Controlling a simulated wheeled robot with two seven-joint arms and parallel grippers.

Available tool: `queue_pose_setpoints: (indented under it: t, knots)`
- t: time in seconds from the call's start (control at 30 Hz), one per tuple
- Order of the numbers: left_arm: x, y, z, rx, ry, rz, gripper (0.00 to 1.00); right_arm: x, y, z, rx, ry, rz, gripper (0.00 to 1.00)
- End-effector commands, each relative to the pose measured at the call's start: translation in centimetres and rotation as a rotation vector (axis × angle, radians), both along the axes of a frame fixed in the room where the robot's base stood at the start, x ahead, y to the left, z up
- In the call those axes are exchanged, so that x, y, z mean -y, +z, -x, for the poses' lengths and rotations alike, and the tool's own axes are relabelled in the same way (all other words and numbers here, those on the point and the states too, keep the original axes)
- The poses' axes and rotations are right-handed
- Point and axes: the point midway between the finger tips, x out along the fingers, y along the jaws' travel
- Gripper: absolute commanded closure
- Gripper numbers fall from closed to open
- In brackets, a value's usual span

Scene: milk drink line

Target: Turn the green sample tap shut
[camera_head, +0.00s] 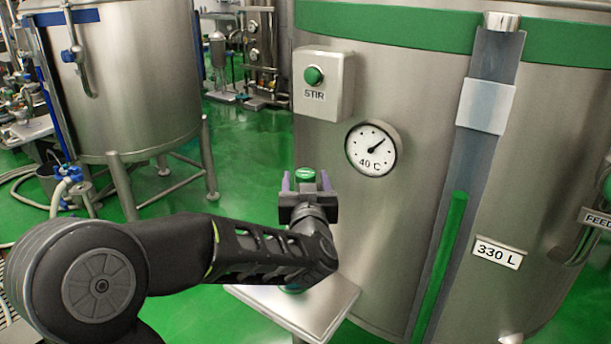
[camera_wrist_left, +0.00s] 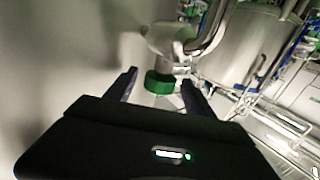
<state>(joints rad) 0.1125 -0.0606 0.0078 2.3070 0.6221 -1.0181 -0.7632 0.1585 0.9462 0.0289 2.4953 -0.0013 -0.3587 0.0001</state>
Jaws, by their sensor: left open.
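The green sample tap (camera_head: 305,175) shows as a small green knob at the side of the large steel tank (camera_head: 370,230). In the left wrist view the green knob (camera_wrist_left: 160,82) hangs at the end of a short steel fitting (camera_wrist_left: 172,45). My left gripper (camera_head: 306,181) is open, with one finger on each side of the knob. In the left wrist view its fingertips (camera_wrist_left: 159,84) stand apart from the knob, with gaps on both sides. My left forearm and wrist hide what lies below the knob. My right gripper is not in view.
A small steel shelf (camera_head: 318,312) lies below my left wrist, with a partly hidden green thing (camera_head: 292,289) on it. The tank carries a green STIR button (camera_head: 313,75), a dial (camera_head: 372,148) and a level gauge (camera_head: 452,235). Another tank (camera_head: 130,70) stands at the left.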

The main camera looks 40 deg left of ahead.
Motion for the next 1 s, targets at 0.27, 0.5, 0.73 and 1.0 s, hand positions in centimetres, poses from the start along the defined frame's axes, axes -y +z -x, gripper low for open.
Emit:
queue_pose_setpoints:
  t: [0.27, 0.5, 0.73, 1.0]
  knots:
    - [-1.08, -0.01, -1.37, 0.000, 0.000, 0.000, 0.38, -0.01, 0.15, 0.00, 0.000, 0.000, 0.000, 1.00]
    - [-1.05, 0.00, -1.34, 0.000, 0.000, 0.000, 0.43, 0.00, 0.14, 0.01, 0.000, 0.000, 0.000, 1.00]
    - [-1.05, 0.01, -1.33, 0.001, 0.000, -0.001, 0.62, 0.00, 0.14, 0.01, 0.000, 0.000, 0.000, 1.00]
    - [-1.03, 0.01, -1.33, 0.000, 0.000, 0.000, 0.84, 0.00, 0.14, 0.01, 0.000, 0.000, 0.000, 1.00]
